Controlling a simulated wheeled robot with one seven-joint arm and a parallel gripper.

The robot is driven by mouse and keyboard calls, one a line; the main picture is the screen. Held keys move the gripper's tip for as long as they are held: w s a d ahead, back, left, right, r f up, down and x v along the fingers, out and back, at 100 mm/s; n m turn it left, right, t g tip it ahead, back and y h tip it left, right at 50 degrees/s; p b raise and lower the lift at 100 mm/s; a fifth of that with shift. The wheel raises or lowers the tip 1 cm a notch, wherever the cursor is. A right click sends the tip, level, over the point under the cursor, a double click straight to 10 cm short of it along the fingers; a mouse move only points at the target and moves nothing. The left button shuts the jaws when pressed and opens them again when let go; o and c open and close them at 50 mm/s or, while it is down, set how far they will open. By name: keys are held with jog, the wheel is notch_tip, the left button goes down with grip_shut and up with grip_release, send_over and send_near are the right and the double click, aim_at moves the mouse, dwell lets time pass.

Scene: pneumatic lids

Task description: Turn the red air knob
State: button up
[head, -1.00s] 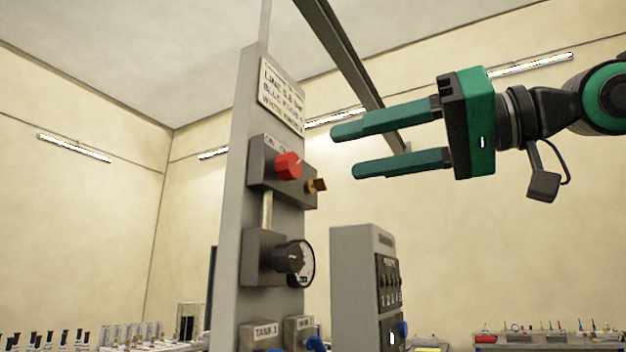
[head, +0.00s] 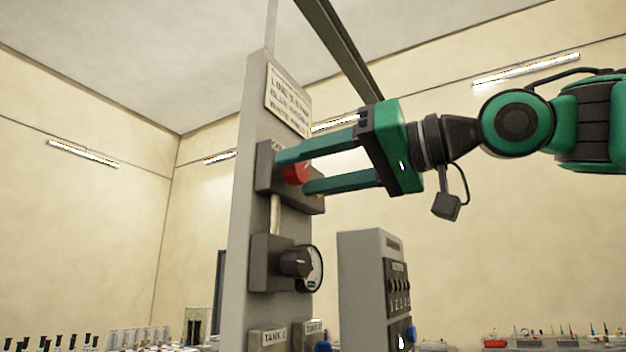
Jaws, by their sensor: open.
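The red air knob (head: 296,173) sits on a dark grey block (head: 265,178) on the upper part of an upright grey panel (head: 241,215). My gripper (head: 291,173) is green and open, and points left at the panel. In the picture one finger lies over the knob's top edge and the other just below and right of it. The knob shows between the fingers. I cannot tell whether either finger touches it. The orange-brown part on the block's right is mostly hidden behind the lower finger.
Below the knob are a pipe, a black knob (head: 295,263) and a gauge (head: 315,268). A sign (head: 288,98) is above. A grey cabinet with switches (head: 361,290) stands to the right. Benches with small items line the back.

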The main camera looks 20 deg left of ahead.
jog(key=c, duration=1)
jog(key=shift+w, duration=0.1)
jog(key=shift+c, duration=0.2)
jog(key=shift+f, duration=0.1)
jog(key=n, duration=0.3)
jog(key=shift+w+n, duration=0.1)
jog(key=shift+n, duration=0.3)
jog(key=n, duration=0.5)
jog(key=shift+w, duration=0.15)
jog(key=n, duration=0.4)
jog(key=shift+n, duration=0.4)
jog(key=shift+w+n, duration=0.1)
jog(key=shift+n, duration=1.9)
